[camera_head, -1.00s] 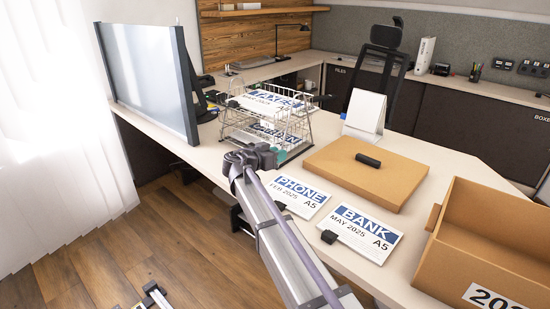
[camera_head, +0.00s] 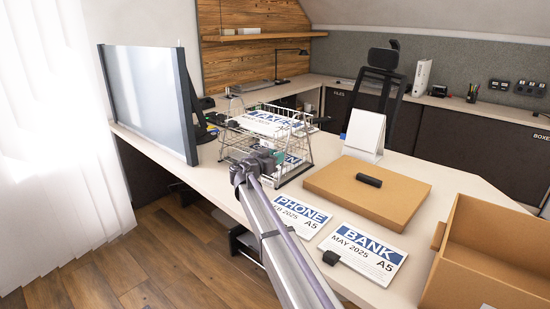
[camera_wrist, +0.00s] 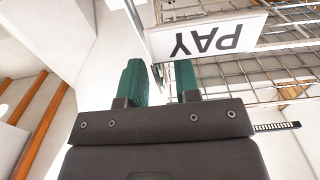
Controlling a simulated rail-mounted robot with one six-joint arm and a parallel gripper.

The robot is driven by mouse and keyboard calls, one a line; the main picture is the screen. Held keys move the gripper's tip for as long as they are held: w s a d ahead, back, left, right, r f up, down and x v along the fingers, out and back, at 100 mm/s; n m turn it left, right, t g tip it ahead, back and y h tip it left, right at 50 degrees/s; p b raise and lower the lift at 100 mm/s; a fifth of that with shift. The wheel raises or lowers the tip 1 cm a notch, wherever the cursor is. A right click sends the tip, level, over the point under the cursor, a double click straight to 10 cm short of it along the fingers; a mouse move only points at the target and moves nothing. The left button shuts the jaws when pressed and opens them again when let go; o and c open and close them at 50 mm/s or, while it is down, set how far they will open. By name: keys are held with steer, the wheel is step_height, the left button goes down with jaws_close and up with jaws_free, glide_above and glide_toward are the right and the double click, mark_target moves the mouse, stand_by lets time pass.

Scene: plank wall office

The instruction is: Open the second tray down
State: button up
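A wire letter-tray rack (camera_head: 226,142) stands on the desk beside the monitor. Its top tray holds a sheet marked TAXES (camera_head: 268,121). A lower tray holds another sheet (camera_head: 291,160), partly hidden by my gripper (camera_head: 268,158). My gripper is at the rack's near side, at about the lower tray's level. In the wrist view its two green fingers (camera_wrist: 160,84) stand apart, with a gap between them. A white label plate reading PAY (camera_wrist: 210,38), upside down, is just beyond the fingers, in front of wire mesh (camera_wrist: 265,70). Whether the fingers touch a tray is unclear.
The monitor (camera_head: 148,100) stands left of the rack. A cardboard lid (camera_head: 340,190) with a black handle, PHONE (camera_head: 298,213) and BANK (camera_head: 365,250) sheets, and an open box (camera_head: 495,250) lie to the right. A desk calendar (camera_head: 365,130) stands behind the lid.

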jaws_close()
steer(key=shift+s, duration=0.1)
stand_by(0.5)
